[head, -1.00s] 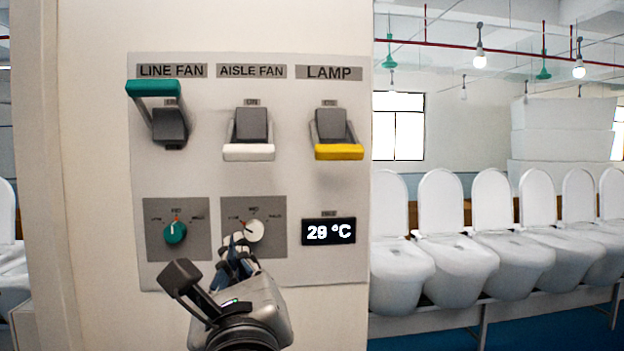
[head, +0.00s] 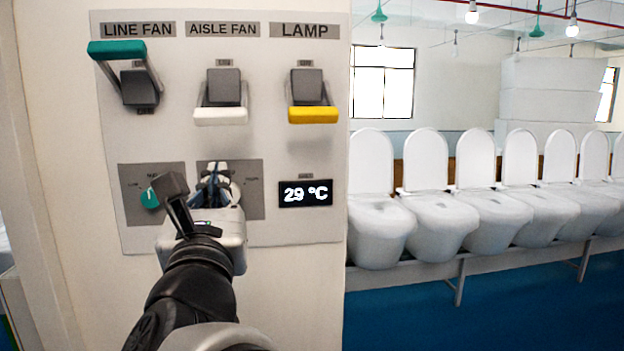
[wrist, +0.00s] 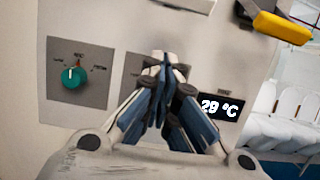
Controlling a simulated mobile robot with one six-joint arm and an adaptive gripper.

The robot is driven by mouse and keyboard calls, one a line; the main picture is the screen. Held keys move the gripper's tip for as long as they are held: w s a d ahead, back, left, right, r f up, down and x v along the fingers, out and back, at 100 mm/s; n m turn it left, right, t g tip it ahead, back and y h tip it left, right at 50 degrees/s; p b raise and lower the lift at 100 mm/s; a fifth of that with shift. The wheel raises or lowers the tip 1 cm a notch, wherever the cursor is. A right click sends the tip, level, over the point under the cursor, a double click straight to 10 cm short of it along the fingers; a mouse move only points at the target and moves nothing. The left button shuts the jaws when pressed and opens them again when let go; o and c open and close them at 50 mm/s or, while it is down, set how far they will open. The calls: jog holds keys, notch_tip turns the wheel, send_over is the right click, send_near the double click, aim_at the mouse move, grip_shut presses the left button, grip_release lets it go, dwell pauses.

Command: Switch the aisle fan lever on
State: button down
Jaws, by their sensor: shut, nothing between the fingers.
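The aisle fan lever (head: 220,116) has a white handle and sits under the AISLE FAN label (head: 222,29), in the middle of the top row. Its handle is down, below its dark grey block. My gripper (head: 213,168) is shut and empty. It is below the white handle, in front of the middle dial's plate, and hides that dial. In the wrist view my gripper's fingers (wrist: 164,62) are closed together in front of the panel.
The line fan lever (head: 117,49), green, is up at the left. The lamp lever (head: 313,115), yellow, is down at the right. A green dial (head: 150,198) and a temperature display (head: 306,193) flank my gripper. Several white toilets (head: 430,220) stand right of the panel.

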jog(key=w+r+p, duration=0.2)
jog(key=r, duration=0.1)
jog(key=w+r+p, duration=0.1)
jog(key=shift+w+a+r, duration=0.2)
jog(key=shift+a+r, duration=0.2)
jog(key=shift+r, duration=0.1)
